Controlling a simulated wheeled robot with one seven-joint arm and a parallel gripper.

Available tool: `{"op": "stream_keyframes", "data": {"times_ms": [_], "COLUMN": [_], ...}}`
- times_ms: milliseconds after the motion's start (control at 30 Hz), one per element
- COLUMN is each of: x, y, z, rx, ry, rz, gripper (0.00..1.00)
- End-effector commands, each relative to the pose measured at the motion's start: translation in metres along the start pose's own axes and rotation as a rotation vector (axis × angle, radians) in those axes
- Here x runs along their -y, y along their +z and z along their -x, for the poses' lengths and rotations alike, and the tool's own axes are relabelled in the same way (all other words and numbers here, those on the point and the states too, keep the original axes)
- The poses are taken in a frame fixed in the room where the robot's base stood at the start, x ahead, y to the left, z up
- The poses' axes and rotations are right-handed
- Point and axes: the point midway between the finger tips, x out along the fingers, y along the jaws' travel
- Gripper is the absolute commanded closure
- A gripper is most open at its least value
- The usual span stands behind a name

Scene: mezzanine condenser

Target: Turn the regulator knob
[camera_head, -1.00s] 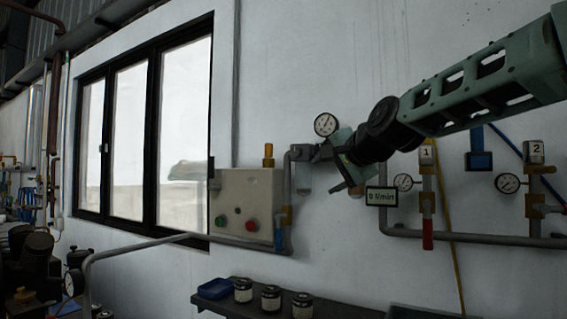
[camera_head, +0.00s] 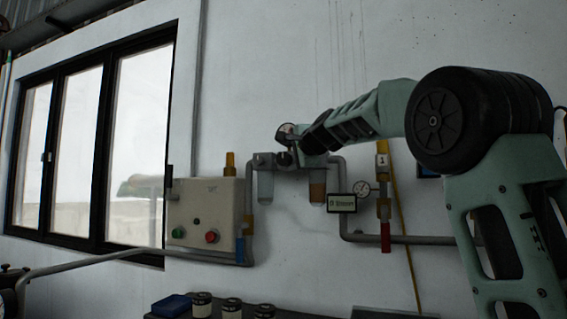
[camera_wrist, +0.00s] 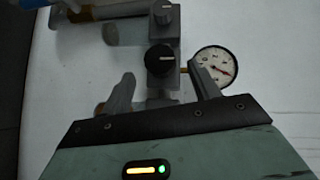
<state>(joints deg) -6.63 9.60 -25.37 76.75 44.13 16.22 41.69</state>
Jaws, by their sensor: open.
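The regulator knob (camera_wrist: 160,59) is black and round with a pale line across its face. It sits on a grey regulator body in the wrist view. My gripper (camera_wrist: 163,84) is open, one finger on each side of the pipe below the knob. The knob is just ahead of the fingertips, and I see nothing held between them. A round white pressure gauge (camera_wrist: 217,65) with a red needle is just beyond the right finger. In the head view my arm's end partly hides the regulator assembly (camera_head: 265,160) and the gauge.
A second small knob (camera_wrist: 163,15) sits above the first. A control box (camera_head: 205,212) with green and red buttons is left of the regulator. Jars (camera_head: 232,307) and a blue tray (camera_head: 171,305) stand below.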

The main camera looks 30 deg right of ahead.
Motion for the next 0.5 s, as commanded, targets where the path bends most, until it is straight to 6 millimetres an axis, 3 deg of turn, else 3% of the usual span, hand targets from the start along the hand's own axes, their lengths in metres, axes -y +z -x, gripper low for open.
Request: {"op": "stream_keyframes", "data": {"times_ms": [200,500], "x": [0.001,0.000], "y": [0.000,0.000], "z": [-0.037,-0.056], "rx": [-0.001,0.000], "ry": [0.002,0.000], "rz": [0.002,0.000], "gripper": [0.39,0.39]}}
